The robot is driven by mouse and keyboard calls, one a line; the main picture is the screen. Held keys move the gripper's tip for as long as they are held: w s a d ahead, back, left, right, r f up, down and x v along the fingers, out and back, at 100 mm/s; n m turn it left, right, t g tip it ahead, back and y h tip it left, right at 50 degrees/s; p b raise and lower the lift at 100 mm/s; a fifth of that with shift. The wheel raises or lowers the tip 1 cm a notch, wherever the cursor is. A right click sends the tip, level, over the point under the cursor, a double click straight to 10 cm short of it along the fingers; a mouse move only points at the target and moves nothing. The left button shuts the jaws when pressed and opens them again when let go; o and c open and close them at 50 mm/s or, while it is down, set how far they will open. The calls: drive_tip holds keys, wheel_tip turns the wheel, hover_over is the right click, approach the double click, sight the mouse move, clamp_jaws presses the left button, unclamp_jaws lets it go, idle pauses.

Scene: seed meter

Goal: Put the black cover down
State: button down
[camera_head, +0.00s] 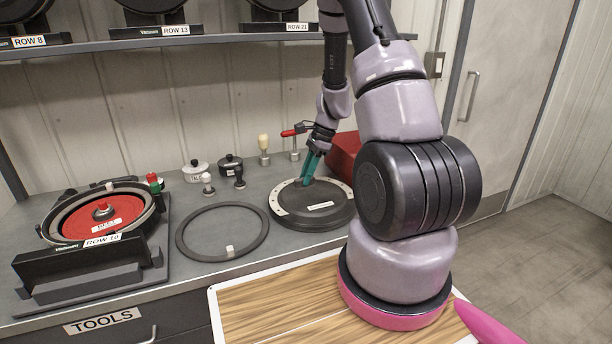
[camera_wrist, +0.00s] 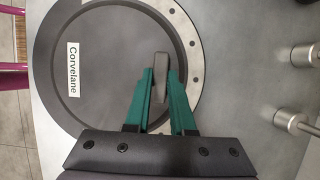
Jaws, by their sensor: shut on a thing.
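The black cover (camera_head: 318,212) is a round dark disc with a white label, at the middle right of the bench. In the wrist view the cover (camera_wrist: 100,65) fills the left and middle, and its label reads Corvelane. My gripper (camera_head: 309,180) comes down on it from above. In the wrist view my gripper's green fingers (camera_wrist: 160,88) are shut on the cover's raised grey handle (camera_wrist: 161,70). A pale arc with holes (camera_wrist: 183,30) shows along the cover's edge. The cover looks level and at or very near the bench top; I cannot tell whether it touches.
A black ring (camera_head: 222,258) lies left of the cover. The ROW 10 seed meter with a red disc (camera_head: 105,217) stands at far left. Small pots (camera_head: 231,168) and knobbed tools stand behind. A red box (camera_head: 344,152) is behind right. A wooden board (camera_head: 280,305) lies in front.

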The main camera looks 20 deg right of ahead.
drive_tip(key=c, duration=0.8)
unclamp_jaws()
drive_tip(key=shift+f, duration=0.1)
drive_tip(key=shift+o, duration=0.2)
drive_tip(key=v, duration=1.2)
drive_tip(key=s+a+r+n+t, duration=0.1)
drive_tip(key=s+a+r+n, duration=0.2)
drive_tip(key=r, duration=0.5)
drive_tip(key=s+a+r+n+t, duration=0.2)
drive_tip(key=s+a+r+n, duration=0.15)
drive_tip(key=r, duration=0.45)
drive_tip(key=s+a+r+n+t+h, duration=0.1)
drive_tip(key=s+a+r+n+t, duration=0.1)
drive_tip(key=s, duration=0.5)
drive_tip(key=s+a+r+n+t+h, duration=0.1)
drive_tip(key=s+a+r+n+t, duration=0.1)
drive_tip(key=s+r+n, duration=0.3)
drive_tip(key=shift+s+a+r, duration=0.75)
drive_tip(key=shift+s+r, duration=0.25)
drive_tip(key=shift+s, duration=0.05)
